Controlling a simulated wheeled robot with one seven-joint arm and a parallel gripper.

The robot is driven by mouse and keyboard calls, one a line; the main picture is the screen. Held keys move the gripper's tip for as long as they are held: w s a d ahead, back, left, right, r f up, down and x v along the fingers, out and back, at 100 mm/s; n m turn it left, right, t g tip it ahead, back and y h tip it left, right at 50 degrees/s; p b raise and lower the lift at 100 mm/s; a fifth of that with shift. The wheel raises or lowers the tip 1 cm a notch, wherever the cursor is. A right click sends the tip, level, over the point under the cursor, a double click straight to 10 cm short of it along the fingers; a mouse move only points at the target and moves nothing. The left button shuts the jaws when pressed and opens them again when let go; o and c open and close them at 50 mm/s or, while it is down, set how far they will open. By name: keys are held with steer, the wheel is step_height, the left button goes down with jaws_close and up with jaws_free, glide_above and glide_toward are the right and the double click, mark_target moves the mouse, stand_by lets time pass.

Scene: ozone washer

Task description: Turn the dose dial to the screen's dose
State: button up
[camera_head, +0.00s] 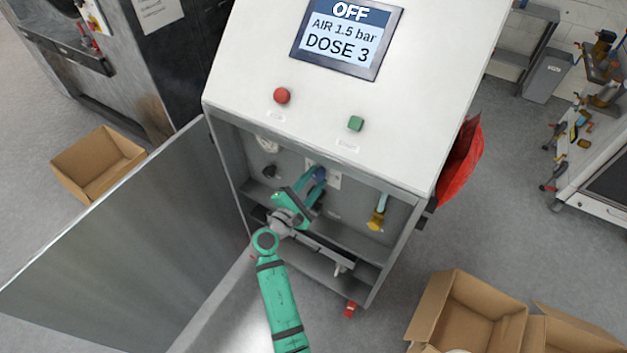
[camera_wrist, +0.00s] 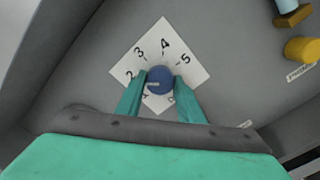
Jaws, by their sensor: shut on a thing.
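The screen (camera_head: 344,33) on the cabinet top reads OFF, AIR 1.5 bar, DOSE 3. The dose dial (camera_wrist: 159,79) is a round blue knob with a pale pointer mark on a white plate (camera_wrist: 176,41) with numbers; 2, 3, 4 and 5 are readable, the lower ones partly hidden. The pale mark lies on the knob's left part, pointing left in the wrist view, below the 2. My gripper (camera_wrist: 160,92) has its two green fingers on either side of the knob, shut on it. In the head view my gripper (camera_head: 317,180) reaches into the open cabinet and mostly hides the dial.
The cabinet door (camera_head: 130,235) stands open to the left. A red button (camera_head: 282,96) and a green button (camera_head: 356,124) are on the sloped panel. A yellow-handled valve (camera_head: 377,218) is right of my gripper. Cardboard boxes (camera_head: 98,164) stand on the floor.

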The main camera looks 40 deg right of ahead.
steer(key=m, duration=0.5)
steer(key=shift+s+d+m, duration=0.1)
steer(key=shift+s+m, duration=0.1)
steer(key=shift+m, duration=2.2)
steer(key=shift+w, duration=0.1)
steer(key=o, duration=1.1)
steer(key=shift+c, duration=0.2)
steer(key=shift+w, duration=0.1)
steer(key=shift+a, duration=0.45)
steer(key=v, duration=1)
steer(key=shift+s, duration=0.25)
